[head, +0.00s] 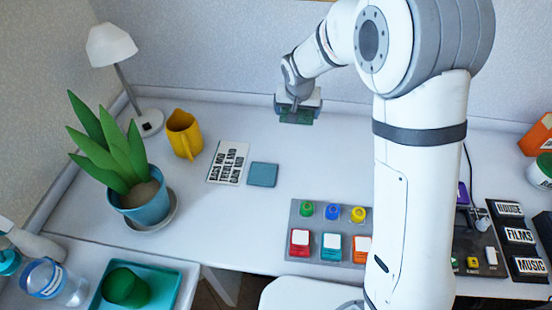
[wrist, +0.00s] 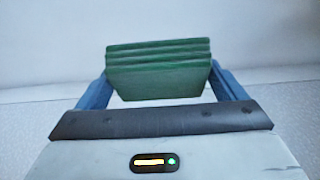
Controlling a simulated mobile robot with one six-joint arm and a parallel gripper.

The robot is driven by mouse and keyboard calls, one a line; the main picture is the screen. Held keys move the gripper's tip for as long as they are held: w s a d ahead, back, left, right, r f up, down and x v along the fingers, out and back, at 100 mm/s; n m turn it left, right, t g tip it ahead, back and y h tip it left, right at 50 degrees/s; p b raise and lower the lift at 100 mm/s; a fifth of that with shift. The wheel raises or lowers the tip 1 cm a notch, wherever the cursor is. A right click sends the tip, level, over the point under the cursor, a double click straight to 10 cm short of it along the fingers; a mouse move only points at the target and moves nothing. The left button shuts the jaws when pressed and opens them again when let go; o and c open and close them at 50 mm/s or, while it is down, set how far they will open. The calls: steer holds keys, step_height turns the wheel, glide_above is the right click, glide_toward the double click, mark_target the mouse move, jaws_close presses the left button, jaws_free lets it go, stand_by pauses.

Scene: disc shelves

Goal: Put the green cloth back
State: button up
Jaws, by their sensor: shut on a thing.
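My gripper (head: 298,104) is near the back of the white table, close to the wall, in the head view. It is shut on the green cloth (wrist: 158,80), a folded stack of several layers held between the blue fingers in the wrist view. The cloth also shows as a small dark green patch (head: 298,118) under the gripper in the head view. I cannot tell whether the cloth touches the table or hangs just above it.
A yellow mug (head: 184,134), a blue coaster (head: 263,174), a printed card (head: 228,161), a potted plant (head: 140,200) and a lamp (head: 112,48) stand left. A button panel (head: 296,225) is at the front. A teal tray (head: 167,296) holds a green object. The table's middle is clear.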

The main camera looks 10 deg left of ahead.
steer(key=b, duration=0.4)
glide_above(276, 144)
steer(key=s, duration=0.1)
step_height(276, 144, down, 3)
steer(key=f, duration=0.9)
steer(key=shift+s+f+b, duration=0.2)
steer(key=shift+f+b, duration=0.1)
steer(key=shift+b, duration=0.1)
steer(key=shift+f, duration=0.1)
steer(key=o, duration=0.6)
steer(key=shift+c, duration=0.2)
steer(key=shift+o, duration=1)
